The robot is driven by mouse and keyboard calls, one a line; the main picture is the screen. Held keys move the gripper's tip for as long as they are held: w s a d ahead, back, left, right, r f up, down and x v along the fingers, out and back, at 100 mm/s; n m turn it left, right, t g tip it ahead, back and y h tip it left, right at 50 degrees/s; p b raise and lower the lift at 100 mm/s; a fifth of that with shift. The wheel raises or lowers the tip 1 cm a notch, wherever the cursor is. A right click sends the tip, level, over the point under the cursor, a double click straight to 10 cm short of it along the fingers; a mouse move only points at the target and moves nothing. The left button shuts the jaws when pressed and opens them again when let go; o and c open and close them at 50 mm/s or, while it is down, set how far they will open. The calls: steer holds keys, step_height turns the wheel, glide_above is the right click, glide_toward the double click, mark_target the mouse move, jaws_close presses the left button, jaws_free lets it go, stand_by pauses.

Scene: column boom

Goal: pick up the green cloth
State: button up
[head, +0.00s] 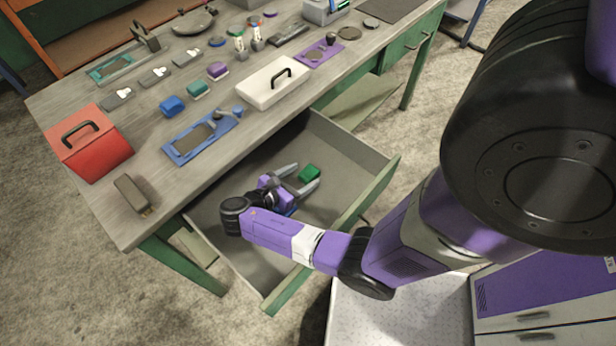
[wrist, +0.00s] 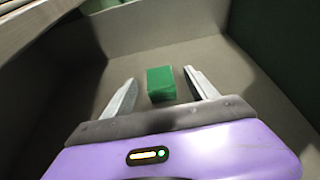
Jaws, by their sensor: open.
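The green cloth (head: 309,173) looks like a small folded green block lying in the open drawer. In the wrist view the green cloth (wrist: 160,83) sits on the drawer floor, ahead of and between the two fingers. My gripper (head: 301,178) reaches down into the drawer with its fingers spread toward the cloth. In the wrist view my gripper (wrist: 161,88) is open, with a gap between each finger and the cloth. Whether the fingertips are at the cloth's height cannot be told. A blue item beneath my gripper is mostly hidden.
The open drawer (head: 347,150) has raised walls around my gripper. The workbench (head: 150,190) above it holds a red toolbox (head: 88,142), a white case (head: 273,82), a blue tray (head: 187,149) and several small items. The drawer floor around the cloth is mostly bare.

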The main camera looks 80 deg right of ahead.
mark_target(312, 170)
steer(key=x, duration=0.6)
steer(key=shift+d+f, duration=0.1)
steer(key=shift+d, duration=0.15)
steer(key=c, duration=1.4)
steer(key=shift+c, duration=0.2)
